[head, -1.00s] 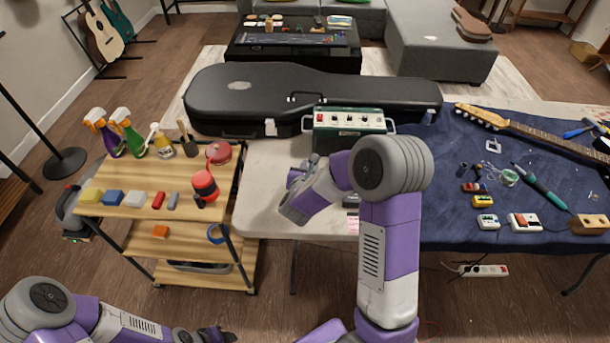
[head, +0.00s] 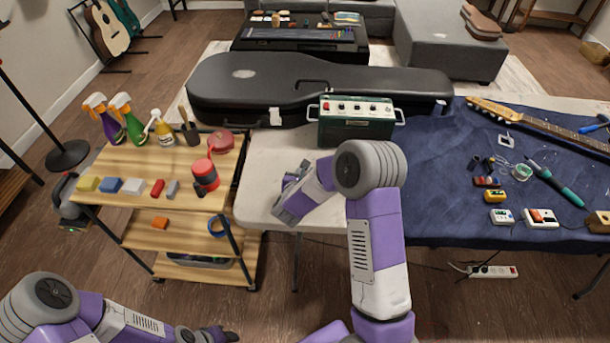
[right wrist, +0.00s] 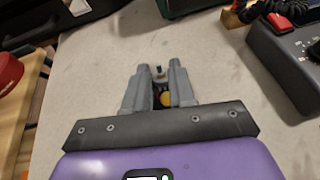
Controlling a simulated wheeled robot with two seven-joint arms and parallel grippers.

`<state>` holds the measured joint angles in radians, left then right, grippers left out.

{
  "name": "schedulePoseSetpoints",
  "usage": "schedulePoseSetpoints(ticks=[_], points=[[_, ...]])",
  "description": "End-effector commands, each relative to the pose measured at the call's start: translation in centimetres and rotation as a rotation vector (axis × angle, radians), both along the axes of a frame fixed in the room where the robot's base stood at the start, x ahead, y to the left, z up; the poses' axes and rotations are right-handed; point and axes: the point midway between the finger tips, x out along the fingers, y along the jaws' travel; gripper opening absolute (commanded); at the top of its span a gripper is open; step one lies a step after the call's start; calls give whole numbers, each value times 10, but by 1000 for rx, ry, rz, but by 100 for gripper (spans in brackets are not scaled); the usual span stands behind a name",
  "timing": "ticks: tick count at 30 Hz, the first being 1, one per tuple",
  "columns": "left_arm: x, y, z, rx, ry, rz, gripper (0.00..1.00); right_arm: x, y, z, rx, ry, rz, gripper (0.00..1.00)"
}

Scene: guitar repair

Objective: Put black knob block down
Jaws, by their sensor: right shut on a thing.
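My right gripper (right wrist: 158,68) points over the pale bare tabletop in the right wrist view. Its fingers are close together around a small dark piece with an orange-yellow spot (right wrist: 164,99), seemingly the black knob block. The fingers hide most of it, and I cannot tell whether it touches the table. In the head view the right gripper (head: 293,178) is over the left part of the table (head: 262,165), in front of the green amplifier (head: 355,120); the held piece cannot be made out there. My left gripper (head: 222,336) is low at the bottom edge, its fingers unclear.
A black guitar case (head: 300,85) lies along the table's back. A wooden cart (head: 140,168) with bottles, coloured blocks and a red tin stands left. A grey device (right wrist: 290,65) is right of the gripper in the wrist view. Bare tabletop surrounds the gripper.

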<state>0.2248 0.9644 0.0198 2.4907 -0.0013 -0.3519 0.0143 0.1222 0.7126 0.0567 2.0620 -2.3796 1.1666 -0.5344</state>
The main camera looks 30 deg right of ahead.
Motion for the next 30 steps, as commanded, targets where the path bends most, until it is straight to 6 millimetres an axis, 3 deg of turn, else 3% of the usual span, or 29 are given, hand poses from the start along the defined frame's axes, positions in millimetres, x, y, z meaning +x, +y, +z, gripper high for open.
schedulePoseSetpoints(ticks=[11, 12, 17, 30], points=[[0, 0, -5, 0, 0, 0, 43, 0, 0, -4, -1, -3, 1, 0], [0, 0, -6, 0, 0, 0, 43, 0, 0, -5, -1, -2, 0, 26], [0, 0, -4, 0, 0, 0, 43, 0, 0, -4, -1, -2, 0, 50], [0, 0, 3, 0, 0, 0, 43, -4, 4, 4, 0, -2, 3, 50]])
